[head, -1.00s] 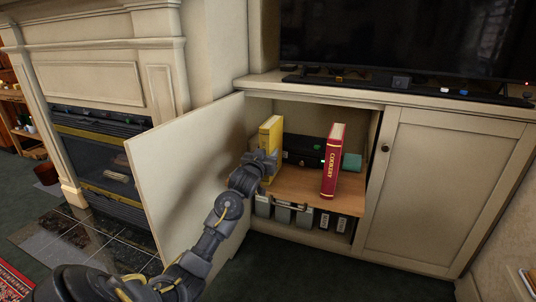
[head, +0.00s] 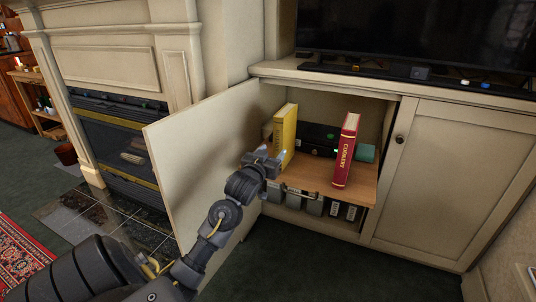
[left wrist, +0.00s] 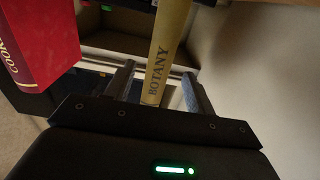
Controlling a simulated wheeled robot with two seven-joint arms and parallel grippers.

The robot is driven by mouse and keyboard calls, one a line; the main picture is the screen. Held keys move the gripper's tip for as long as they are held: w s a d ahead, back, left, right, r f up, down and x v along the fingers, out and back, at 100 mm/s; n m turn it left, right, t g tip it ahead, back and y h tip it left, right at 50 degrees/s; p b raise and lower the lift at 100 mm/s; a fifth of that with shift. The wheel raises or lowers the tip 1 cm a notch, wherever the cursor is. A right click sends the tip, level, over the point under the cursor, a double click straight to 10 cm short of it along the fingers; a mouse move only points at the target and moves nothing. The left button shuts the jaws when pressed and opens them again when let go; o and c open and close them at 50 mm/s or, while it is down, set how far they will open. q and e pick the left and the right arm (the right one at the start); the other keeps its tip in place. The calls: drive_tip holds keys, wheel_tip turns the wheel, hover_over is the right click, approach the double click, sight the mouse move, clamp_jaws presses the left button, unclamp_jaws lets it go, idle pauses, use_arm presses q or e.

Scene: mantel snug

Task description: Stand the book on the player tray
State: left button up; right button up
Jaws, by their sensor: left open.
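A yellow book (head: 285,134) stands nearly upright at the left of the open cabinet, at the left end of the wooden pull-out tray (head: 318,178). Its foot is partly hidden by my gripper. In the left wrist view its spine (left wrist: 165,60) reads BOTANY. A red book (head: 345,150) lettered COOKERY stands on the tray's right part; it also shows in the left wrist view (left wrist: 35,40). My left gripper (head: 270,157) is open at the yellow book's lower front. In the left wrist view the spine shows between its fingers (left wrist: 157,90); contact cannot be told. My right gripper is out of view.
A black player box (head: 318,136) and a green object (head: 365,153) are behind the books. Grey files (head: 314,204) stand below the tray. The open cabinet door (head: 205,150) is left of my arm; the right door (head: 450,180) is shut. The tray's middle is clear.

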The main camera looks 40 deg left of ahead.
use_arm(q)
drive_tip(key=shift+v, duration=1.6)
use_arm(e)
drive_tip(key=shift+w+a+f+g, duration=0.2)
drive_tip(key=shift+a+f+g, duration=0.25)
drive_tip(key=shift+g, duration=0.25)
use_arm(q)
drive_tip(key=s+d+f+m+t+h, duration=0.25)
drive_tip(key=d+h, duration=0.25)
drive_tip(key=d, duration=0.6)
drive_tip(key=s+d+f+m+t+h, duration=0.1)
drive_tip(key=s+d+m+h, duration=0.3)
drive_tip(key=d, duration=0.7)
drive_tip(key=s+d+r+m+t+h, duration=0.1)
drive_tip(key=s+d+r+h, duration=0.2)
drive_tip(key=s+d, duration=0.4)
drive_tip(key=s+d+r+m+h, duration=0.2)
drive_tip(key=s+d+r+h, duration=0.1)
drive_tip(key=s+d+h, duration=0.2)
drive_tip(key=s+d, duration=0.2)
drive_tip(key=s, duration=0.1)
drive_tip(key=shift+s+d+r+t+h, duration=0.3)
drive_tip(key=shift+s+d+t, duration=0.05)
